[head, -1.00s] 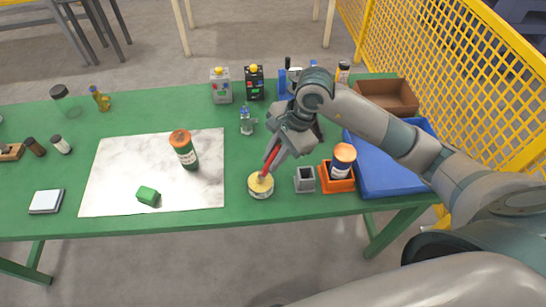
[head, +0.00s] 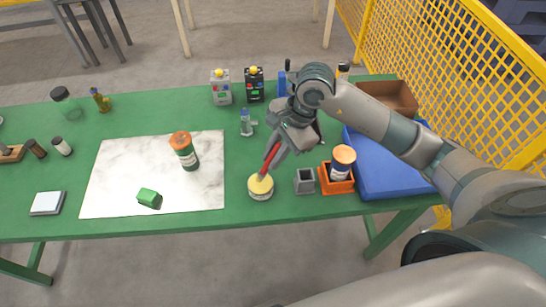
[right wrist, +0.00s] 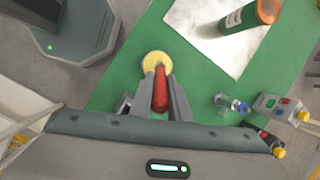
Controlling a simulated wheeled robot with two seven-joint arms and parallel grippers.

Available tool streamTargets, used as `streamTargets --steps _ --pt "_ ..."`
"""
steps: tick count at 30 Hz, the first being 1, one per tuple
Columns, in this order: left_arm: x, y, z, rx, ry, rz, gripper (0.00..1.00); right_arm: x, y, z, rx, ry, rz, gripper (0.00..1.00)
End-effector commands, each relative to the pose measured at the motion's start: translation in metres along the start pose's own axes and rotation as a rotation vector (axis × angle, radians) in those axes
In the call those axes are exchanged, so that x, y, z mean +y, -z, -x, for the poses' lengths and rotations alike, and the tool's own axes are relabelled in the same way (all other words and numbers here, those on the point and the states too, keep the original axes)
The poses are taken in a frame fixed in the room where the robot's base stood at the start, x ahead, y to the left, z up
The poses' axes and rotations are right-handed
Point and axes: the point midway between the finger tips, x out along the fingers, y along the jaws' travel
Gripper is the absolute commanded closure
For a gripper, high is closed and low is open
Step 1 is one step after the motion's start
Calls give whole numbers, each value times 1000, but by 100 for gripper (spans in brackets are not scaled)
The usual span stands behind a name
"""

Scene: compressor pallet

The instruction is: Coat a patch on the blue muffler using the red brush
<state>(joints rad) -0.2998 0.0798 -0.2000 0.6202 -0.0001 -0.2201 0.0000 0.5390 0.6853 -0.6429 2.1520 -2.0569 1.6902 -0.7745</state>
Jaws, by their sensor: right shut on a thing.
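My right gripper (head: 281,146) is shut on the red brush (head: 270,160), which tilts down to the left. Its lower end meets the yellow top of a small round tin (head: 261,188) in the picture; I cannot tell whether it touches. The right wrist view shows the red handle (right wrist: 160,90) between the fingers, over the yellow top (right wrist: 156,62). A small grey fitting with a blue top (head: 246,123) stands behind and left of the gripper; I cannot tell for sure that it is the blue muffler. My left gripper is not in view.
A green canister with an orange cap (head: 184,151) and a green block (head: 148,198) are on the white marbled sheet (head: 110,180). A grey square cup (head: 305,181), an orange holder (head: 337,185) with a bottle, and a blue tray (head: 390,178) lie right of the tin.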

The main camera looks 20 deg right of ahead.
Motion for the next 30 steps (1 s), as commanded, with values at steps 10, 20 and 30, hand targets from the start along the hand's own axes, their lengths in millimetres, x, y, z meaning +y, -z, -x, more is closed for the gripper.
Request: streamTargets --steps 10,20,30 --pt "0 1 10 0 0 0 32 -4 -8 24 1 2 1 100" --pt "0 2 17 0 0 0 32 -8 -14 44 0 3 1 100" --pt "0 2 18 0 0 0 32 -8 -16 48 0 2 0 100"
